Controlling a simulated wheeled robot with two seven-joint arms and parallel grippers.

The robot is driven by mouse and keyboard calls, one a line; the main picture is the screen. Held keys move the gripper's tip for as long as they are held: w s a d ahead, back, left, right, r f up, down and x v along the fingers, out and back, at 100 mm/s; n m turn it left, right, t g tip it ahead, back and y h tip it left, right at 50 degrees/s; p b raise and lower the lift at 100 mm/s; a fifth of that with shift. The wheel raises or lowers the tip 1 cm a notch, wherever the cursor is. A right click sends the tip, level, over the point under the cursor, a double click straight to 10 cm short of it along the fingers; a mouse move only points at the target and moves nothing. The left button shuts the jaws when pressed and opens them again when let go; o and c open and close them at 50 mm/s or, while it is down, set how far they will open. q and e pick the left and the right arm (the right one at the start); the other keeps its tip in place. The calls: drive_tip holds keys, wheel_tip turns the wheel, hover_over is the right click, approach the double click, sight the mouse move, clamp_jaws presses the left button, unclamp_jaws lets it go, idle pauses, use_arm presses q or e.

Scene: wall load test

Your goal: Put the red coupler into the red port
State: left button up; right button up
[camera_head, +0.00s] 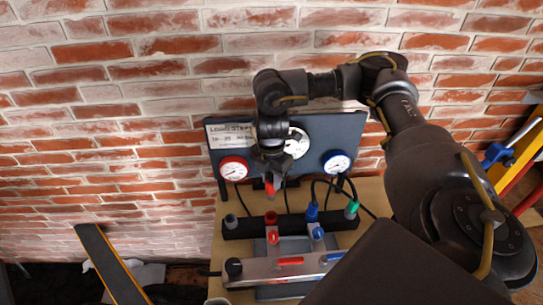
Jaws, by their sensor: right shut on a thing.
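My right gripper (270,172) hangs in front of the gauge board, pointing down. It is shut on the red coupler (269,185), of which only a small red part shows below the fingers. The coupler is apart from the fittings below it. A red fitting (271,217), which looks like the red port, stands on the dark bar below the gripper. Another red piece (273,237) shows just in front of it; I cannot tell whether the two are joined. My left gripper is out of view.
The board (308,125) carries a red, a white and a blue gauge. A blue connector (311,212) and a green connector (352,207) with black hoses are at right on the bar. A metal block (262,268) with red and blue handles lies in front.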

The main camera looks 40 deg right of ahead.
sight(271, 200)
drive_tip(key=shift+f+b, duration=1.75)
drive_tip(key=shift+f, duration=1.5)
drive_tip(key=shift+f, duration=0.2)
drive_tip(key=shift+f+b, duration=0.4)
drive_tip(key=shift+f, duration=0.15)
drive_tip(key=shift+f, duration=0.1)
drive_tip(key=shift+p, duration=0.3)
drive_tip(key=shift+f, duration=0.2)
drive_tip(key=shift+f, duration=0.45)
drive_tip(key=shift+f+b, duration=0.3)
drive_tip(key=shift+b, duration=0.05)
